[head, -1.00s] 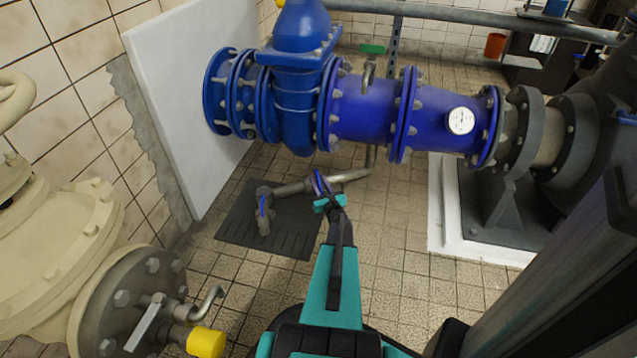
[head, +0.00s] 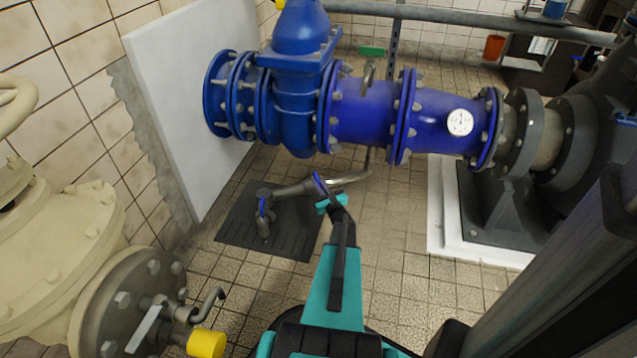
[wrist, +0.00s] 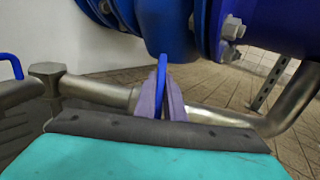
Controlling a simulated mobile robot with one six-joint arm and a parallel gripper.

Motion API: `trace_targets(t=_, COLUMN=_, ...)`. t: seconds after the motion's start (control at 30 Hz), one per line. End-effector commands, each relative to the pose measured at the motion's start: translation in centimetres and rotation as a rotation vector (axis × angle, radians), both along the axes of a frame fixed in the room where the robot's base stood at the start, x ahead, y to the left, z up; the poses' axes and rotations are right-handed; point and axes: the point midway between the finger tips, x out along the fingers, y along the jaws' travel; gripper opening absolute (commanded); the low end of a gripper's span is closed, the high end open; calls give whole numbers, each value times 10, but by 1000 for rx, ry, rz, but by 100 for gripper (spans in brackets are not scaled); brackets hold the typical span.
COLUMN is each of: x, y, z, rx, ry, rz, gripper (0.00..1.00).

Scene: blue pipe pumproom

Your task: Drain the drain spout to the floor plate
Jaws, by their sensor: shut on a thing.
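My gripper (head: 327,196) is shut on a blue lever (head: 319,184) on the thin grey drain pipe (head: 345,179) under the big blue pipe. In the wrist view the blue lever (wrist: 161,85) stands upright between the two fingers. The drain spout (head: 265,228) is the bent pipe end at the left, with a second blue handle (head: 262,207) on it. It points down over the dark slotted floor plate (head: 240,225). No water shows at the spout. The fingertips partly hide the lever's base.
The large blue valve and pipe (head: 370,110) hang just above and behind my gripper. A cream valve body (head: 60,250) with a yellow-capped fitting (head: 205,343) stands at the left. The pump's white plinth (head: 450,246) is at the right. Tiled floor (head: 400,265) lies open between.

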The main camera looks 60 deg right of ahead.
Motion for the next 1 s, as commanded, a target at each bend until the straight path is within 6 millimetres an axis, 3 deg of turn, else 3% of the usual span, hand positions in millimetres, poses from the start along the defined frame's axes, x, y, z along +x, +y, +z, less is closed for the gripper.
trace_targets(t=0.03, x=-1, y=0, z=-7, rx=-7, ry=22, rz=13, gripper=0)
trace_targets(t=1.0, x=-1, y=-1, z=-6, rx=-432, ry=353, rz=545, gripper=0)
